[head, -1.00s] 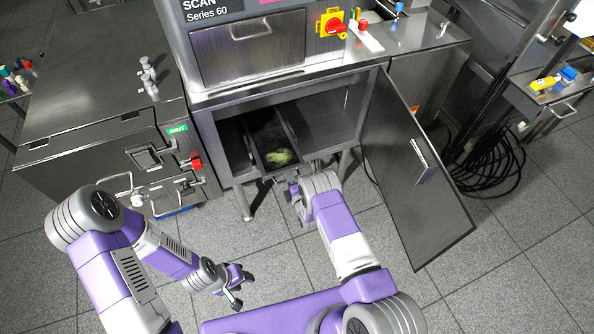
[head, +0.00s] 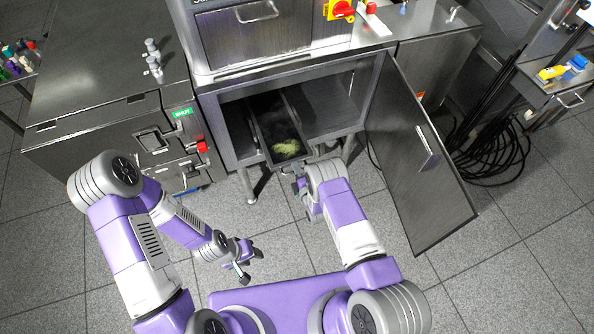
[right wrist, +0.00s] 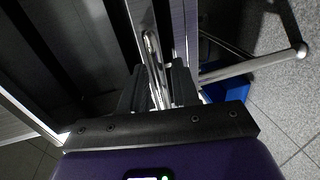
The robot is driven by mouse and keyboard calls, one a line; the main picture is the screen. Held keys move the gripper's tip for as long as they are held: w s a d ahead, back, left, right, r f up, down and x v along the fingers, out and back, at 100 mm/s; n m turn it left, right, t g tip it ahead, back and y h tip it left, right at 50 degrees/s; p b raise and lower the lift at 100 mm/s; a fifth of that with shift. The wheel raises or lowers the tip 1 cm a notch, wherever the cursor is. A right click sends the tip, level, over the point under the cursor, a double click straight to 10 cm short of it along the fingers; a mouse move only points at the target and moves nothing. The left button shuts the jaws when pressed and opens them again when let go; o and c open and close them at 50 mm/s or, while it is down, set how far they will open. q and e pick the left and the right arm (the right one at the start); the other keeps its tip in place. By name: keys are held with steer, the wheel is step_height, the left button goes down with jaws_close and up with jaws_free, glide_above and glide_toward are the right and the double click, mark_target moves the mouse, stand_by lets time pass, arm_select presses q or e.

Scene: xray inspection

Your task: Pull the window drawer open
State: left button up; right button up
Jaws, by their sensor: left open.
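The window drawer is most likely the narrow dark drawer (head: 262,130) inside the open cabinet, with a yellow-green patch on its floor. Its front stands slightly out past the cabinet's bottom edge. My right gripper (head: 300,183) is at the drawer's front, largely hidden by my own wrist in the head view. In the right wrist view, a metal bar handle (right wrist: 152,55) runs between the fingers of my right gripper (right wrist: 158,88), which look closed on it. My left gripper (head: 250,262) hangs open and empty over the floor, well away from the cabinet.
The cabinet door (head: 415,155) stands swung open to the right of my right arm. A closed front panel with a handle (head: 262,38) is above the opening. A grey metal unit (head: 110,120) stands to the left. Black cables (head: 495,150) lie coiled at the right. Floor in front is clear.

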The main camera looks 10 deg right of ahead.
steer(key=p+v, duration=0.2)
steer(key=v, duration=0.5)
steer(key=shift+s, duration=0.3)
steer(key=shift+d+r, duration=0.1)
